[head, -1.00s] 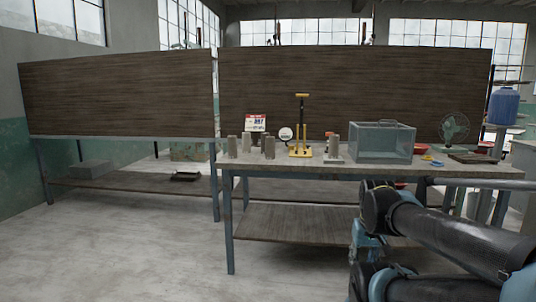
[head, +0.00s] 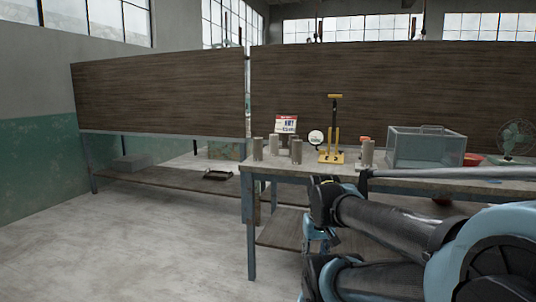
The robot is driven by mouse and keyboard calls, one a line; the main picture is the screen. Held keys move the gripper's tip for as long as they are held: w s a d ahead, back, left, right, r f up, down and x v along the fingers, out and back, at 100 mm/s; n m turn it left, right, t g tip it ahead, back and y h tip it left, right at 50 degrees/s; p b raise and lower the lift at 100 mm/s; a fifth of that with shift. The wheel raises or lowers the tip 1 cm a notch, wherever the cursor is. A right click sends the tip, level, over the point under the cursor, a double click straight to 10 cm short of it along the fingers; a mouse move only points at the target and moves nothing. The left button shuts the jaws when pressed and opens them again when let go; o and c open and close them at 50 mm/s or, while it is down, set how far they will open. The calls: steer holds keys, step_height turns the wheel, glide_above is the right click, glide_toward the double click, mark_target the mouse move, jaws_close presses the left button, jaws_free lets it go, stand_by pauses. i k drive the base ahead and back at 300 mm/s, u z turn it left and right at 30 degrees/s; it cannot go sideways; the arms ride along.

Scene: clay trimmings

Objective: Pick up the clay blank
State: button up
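Several grey-brown upright cylinders that look like clay blanks stand on the near workbench (head: 300,169). A left one (head: 258,149), a taller-looking one behind it (head: 274,144) and one in front of a small sign (head: 296,151) form a group near the bench's left end. Another cylinder (head: 367,153) stands apart, right of a yellow stand. I cannot tell which is the blank of the task. My arm's dark links cross the lower right, in front of the bench. My gripper's fingers do not show.
A yellow stand with an upright post (head: 332,155), a round white dial (head: 316,137) and a clear tank (head: 427,148) are on the bench. A wooden panel (head: 390,90) stands behind. A dark tray (head: 217,174) lies on the left bench's lower shelf. The floor at left is open.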

mark_target(297, 144)
steer(key=z, duration=0.1)
steer(key=i, duration=1)
steer(key=z, duration=0.55)
